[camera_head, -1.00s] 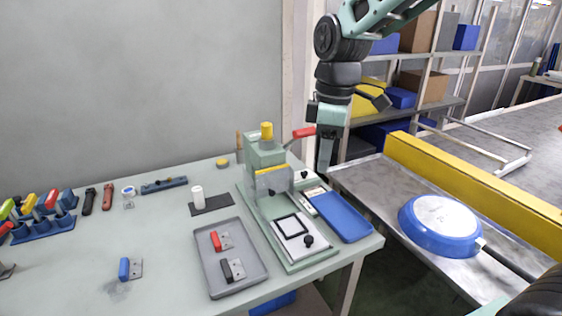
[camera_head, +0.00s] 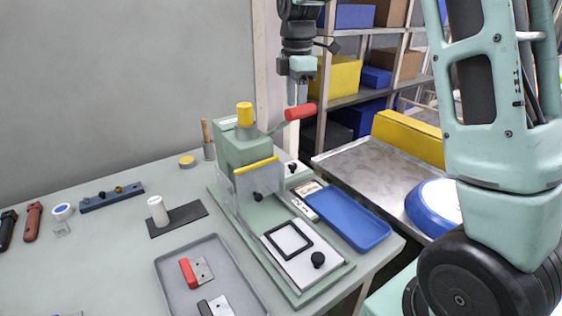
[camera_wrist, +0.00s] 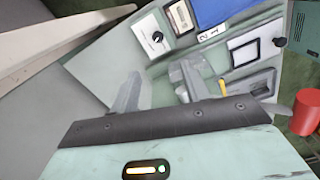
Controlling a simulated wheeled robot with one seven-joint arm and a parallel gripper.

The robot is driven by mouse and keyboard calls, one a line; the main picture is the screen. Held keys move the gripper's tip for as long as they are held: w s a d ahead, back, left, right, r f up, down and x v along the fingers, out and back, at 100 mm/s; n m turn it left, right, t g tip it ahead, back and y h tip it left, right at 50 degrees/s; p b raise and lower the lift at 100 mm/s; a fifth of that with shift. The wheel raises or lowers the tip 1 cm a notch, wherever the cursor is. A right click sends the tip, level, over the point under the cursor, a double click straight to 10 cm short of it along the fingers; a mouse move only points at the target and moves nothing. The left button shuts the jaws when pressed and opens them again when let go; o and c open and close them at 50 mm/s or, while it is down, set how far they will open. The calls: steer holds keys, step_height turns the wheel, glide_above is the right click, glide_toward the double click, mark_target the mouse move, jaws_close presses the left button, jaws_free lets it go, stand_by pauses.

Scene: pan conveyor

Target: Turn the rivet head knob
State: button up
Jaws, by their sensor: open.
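The green press (camera_head: 240,150) stands on the table with a yellow cap on top and a red-handled lever (camera_head: 300,111). A black knob (camera_head: 292,167) sits on a white panel at the back right of its base; it also shows in the wrist view (camera_wrist: 157,37). Other black knobs are on the front plate (camera_head: 318,260) and the clear guard (camera_head: 257,196). Which one is the rivet head knob I cannot tell for certain. My gripper (camera_head: 297,101) is open and empty, above and behind the base. In the wrist view its fingertips (camera_wrist: 157,78) are apart, below the panel knob.
A blue tray (camera_head: 345,222) lies right of the press, and a grey tray (camera_head: 165,262) with handled parts lies in front. A blue pan (camera_head: 428,205) rests on the metal conveyor (camera_head: 350,160), partly hidden by my arm. Shelves with boxes stand behind.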

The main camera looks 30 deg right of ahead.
glide_toward(293, 165)
step_height(293, 165, down, 8)
steer(key=shift+f+b, duration=0.1)
steer(key=shift+b, duration=0.3)
steer(key=c, duration=1)
